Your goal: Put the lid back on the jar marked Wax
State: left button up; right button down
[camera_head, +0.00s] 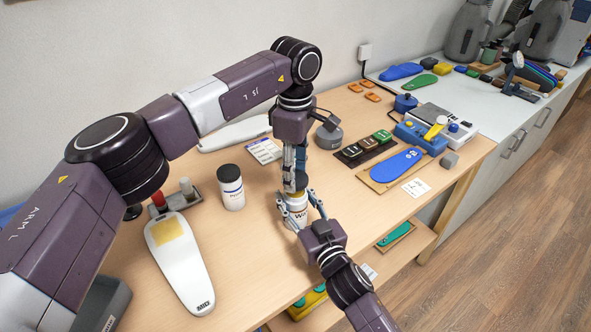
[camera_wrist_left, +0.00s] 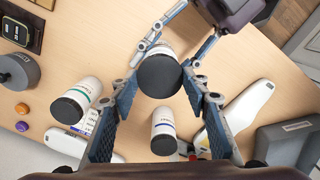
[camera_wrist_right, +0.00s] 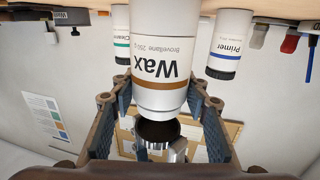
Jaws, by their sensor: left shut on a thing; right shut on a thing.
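The white Wax jar (camera_head: 296,206) with a brown band is near the table's middle, upright. My right gripper (camera_head: 304,204) is shut around its sides; in the right wrist view the jar (camera_wrist_right: 160,55) appears upside down. My left gripper (camera_head: 296,178) points down from above and is shut on a round black lid (camera_wrist_left: 159,77). In the right wrist view the lid (camera_wrist_right: 158,131) shows its dark underside just off the jar's mouth, with a small gap apparent. In the left wrist view the lid hides the jar's mouth. The jar's base contact with the table is unclear.
A blue-banded Primer jar (camera_head: 231,188) stands left of the Wax jar; a green-banded jar (camera_wrist_left: 82,98) is also nearby. A white insole-shaped form (camera_head: 181,270) lies front left. A grey round object (camera_head: 328,136) and a blue insole (camera_head: 397,165) are to the right.

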aim_at(295, 208)
pick_arm(q)
jog(key=shift+f, duration=0.35)
jog(key=shift+f, duration=0.9)
jog(key=shift+f, duration=0.55)
dwell(0.4)
jog(key=m, duration=1.9)
